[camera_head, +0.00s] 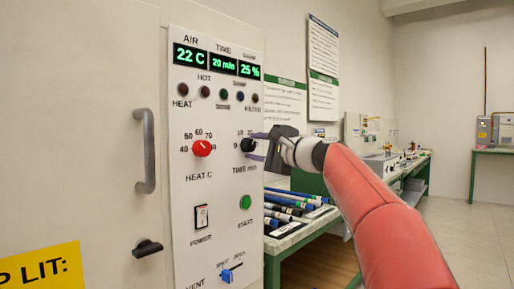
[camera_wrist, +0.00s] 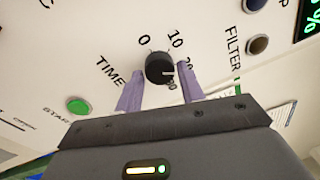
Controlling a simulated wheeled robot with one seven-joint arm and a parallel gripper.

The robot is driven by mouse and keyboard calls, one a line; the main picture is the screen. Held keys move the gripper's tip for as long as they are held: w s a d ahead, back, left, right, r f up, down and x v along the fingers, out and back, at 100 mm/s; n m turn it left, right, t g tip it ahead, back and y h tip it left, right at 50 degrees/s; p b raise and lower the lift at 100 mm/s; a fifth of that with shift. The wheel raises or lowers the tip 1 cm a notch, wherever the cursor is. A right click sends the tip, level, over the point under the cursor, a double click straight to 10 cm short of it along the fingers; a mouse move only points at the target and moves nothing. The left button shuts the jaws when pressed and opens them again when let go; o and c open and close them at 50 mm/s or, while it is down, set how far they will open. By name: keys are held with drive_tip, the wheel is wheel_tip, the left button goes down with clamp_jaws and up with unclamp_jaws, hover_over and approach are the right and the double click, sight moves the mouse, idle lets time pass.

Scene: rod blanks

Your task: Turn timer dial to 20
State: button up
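The black timer dial (camera_head: 247,146) is on the white control panel, above the "TIME min" label. In the wrist view the dial (camera_wrist: 158,66) has a white pointer mark facing right, near the 20. The TIME display (camera_head: 223,63) reads 20 min. My gripper (camera_head: 257,146) is at the panel with its purple fingers on either side of the dial. In the wrist view my gripper (camera_wrist: 159,70) shows a narrow gap between each finger and the dial, so it looks open. Part of the scale beside the dial is hidden by a finger.
The red heat dial (camera_head: 202,148) is left of the timer dial. The green start button (camera_head: 245,202), power switch (camera_head: 201,217) and blue vent slider (camera_head: 229,273) are below. A door handle (camera_head: 147,150) juts out at left. A bench with rods (camera_head: 290,210) stands behind my arm.

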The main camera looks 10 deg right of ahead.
drive_tip(key=shift+o, duration=1.3)
drive_tip(key=b+v, duration=0.2)
drive_tip(key=v, duration=0.5)
drive_tip(key=shift+s+d, duration=0.25)
drive_tip(key=shift+s, duration=0.05)
